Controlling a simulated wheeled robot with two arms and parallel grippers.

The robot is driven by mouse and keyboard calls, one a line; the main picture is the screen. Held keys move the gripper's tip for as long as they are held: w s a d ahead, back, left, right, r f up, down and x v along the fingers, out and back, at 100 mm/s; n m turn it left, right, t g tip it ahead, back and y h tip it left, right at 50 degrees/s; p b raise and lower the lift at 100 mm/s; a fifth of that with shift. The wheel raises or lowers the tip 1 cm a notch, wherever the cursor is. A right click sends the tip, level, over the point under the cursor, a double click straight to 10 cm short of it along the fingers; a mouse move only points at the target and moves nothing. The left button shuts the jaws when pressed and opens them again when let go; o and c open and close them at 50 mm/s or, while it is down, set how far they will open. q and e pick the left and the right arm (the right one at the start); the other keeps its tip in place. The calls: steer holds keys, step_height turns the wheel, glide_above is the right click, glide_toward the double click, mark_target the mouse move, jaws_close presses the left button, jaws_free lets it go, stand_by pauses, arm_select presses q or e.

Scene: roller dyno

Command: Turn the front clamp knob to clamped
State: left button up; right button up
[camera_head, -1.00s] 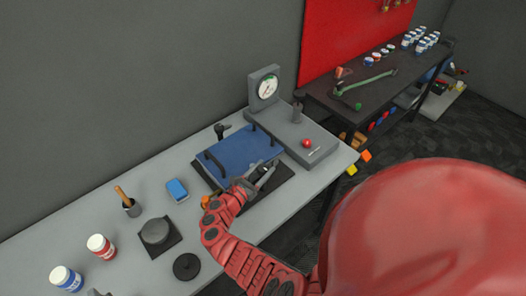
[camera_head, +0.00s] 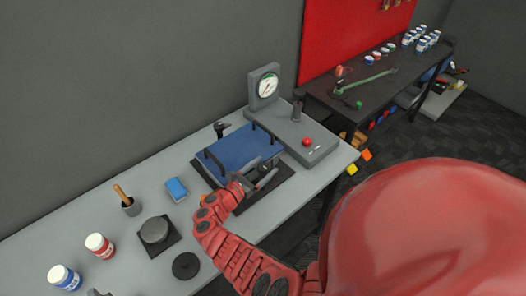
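The blue plate with black handles (camera_head: 243,147) sits on a dark base (camera_head: 267,190) on the grey bench. A black clamp knob (camera_head: 221,129) stands at the plate's far edge. The front clamp knob is not clearly visible; my gripper covers the plate's near edge. My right gripper (camera_head: 264,176) is at that near edge, its two fingers apart. I cannot tell whether a knob lies between them. My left gripper is not in view.
A grey unit with a round dial (camera_head: 268,85) and a red button (camera_head: 307,142) stands right of the plate. A blue block (camera_head: 176,189), a dark round pot (camera_head: 154,231) and jars (camera_head: 100,245) stand left. The bench front (camera_head: 228,221) is partly clear.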

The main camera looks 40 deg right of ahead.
steer(key=s+a+b, duration=0.3)
steer(key=a+b, duration=0.1)
steer(key=a, duration=1.3)
steer(key=shift+s, duration=0.2)
